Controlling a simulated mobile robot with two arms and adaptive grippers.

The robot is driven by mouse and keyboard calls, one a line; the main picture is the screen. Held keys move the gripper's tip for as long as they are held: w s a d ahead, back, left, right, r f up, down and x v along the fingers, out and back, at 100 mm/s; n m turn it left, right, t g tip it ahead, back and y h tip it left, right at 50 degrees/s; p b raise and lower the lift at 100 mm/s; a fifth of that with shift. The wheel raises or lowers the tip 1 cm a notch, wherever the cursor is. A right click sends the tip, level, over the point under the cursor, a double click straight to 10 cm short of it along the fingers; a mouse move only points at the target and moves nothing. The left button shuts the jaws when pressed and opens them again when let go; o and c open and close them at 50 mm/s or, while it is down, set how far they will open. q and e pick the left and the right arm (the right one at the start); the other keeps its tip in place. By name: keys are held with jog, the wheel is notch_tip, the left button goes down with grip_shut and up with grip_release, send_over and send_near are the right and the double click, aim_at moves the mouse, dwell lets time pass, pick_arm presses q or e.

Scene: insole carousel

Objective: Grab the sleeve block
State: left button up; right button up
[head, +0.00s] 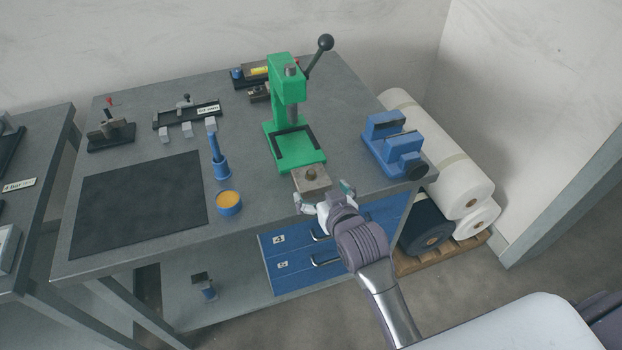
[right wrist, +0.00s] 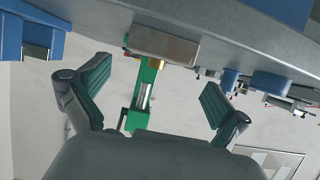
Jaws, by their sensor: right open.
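My right gripper (head: 324,197) is open at the bench's front edge, close to the block's near side. Its two fingers (right wrist: 157,80) are spread wide with nothing between them. I cannot tell whether either touches the block. My left gripper is not in view.
The green press (head: 284,95) stands right behind the block. A blue vise (head: 393,145) is to the right. A blue post (head: 218,160) and a blue tin with an orange top (head: 228,203) stand left. Blue drawers (head: 290,262) lie below the bench edge.

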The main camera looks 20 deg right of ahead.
aim_at(313, 178)
jog(key=p+x, duration=0.1)
jog(key=x, duration=0.7)
jog(key=shift+s+r, duration=0.1)
jog(key=shift+s, duration=0.05)
jog(key=c, duration=1.5)
jog(key=shift+r, duration=0.15)
jog(key=shift+c, duration=0.4)
jog(key=shift+r, duration=0.1)
